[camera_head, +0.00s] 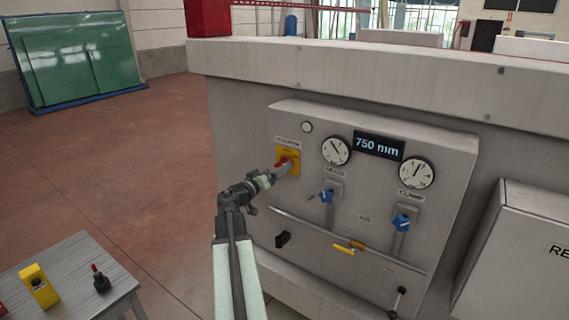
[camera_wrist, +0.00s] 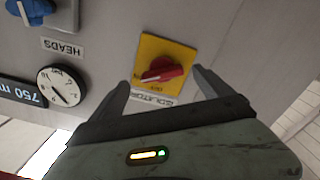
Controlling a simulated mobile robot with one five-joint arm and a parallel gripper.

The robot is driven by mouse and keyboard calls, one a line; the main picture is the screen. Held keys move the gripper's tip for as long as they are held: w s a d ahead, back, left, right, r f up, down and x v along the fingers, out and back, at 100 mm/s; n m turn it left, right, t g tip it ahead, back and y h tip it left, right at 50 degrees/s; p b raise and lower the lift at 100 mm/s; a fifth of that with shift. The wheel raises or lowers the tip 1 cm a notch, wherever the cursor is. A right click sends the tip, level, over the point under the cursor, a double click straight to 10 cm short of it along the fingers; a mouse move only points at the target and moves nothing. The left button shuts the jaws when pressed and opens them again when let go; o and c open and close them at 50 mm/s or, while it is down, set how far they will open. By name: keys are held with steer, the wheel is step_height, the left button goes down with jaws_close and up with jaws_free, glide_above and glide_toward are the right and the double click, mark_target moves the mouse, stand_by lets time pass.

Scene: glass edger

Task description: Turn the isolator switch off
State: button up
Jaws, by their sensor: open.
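The isolator switch is a red rotary handle on a square yellow plate on the grey machine panel. In the head view the isolator switch (camera_head: 285,161) is at the panel's upper left, partly covered by my gripper. In the wrist view the red handle (camera_wrist: 162,69) lies slanted on its yellow plate (camera_wrist: 160,48), below it a label partly hidden by my gripper. My gripper (camera_wrist: 160,85) is open, its two fingers on either side of the handle, with gaps to it. In the head view my gripper (camera_head: 276,172) points at the switch; contact cannot be told.
A grey table (camera_head: 82,268) with a yellow box (camera_head: 40,286) stands at lower left. Open floor (camera_head: 140,150) lies left.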

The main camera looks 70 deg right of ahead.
mark_target(282, 165)
steer(key=x, duration=0.6)
steer(key=shift+w+a, duration=0.1)
steer(key=c, duration=1.4)
steer(key=shift+o, duration=0.2)
steer(key=shift+r, duration=0.15)
steer(key=shift+f+n, duration=0.25)
steer(key=shift+n, duration=0.05)
steer(key=n, duration=0.3)
steer(key=shift+n, duration=0.3)
steer(key=n, duration=0.4)
steer(key=shift+r, duration=0.1)
steer(key=shift+n, duration=1.8)
steer(key=shift+a, duration=0.1)
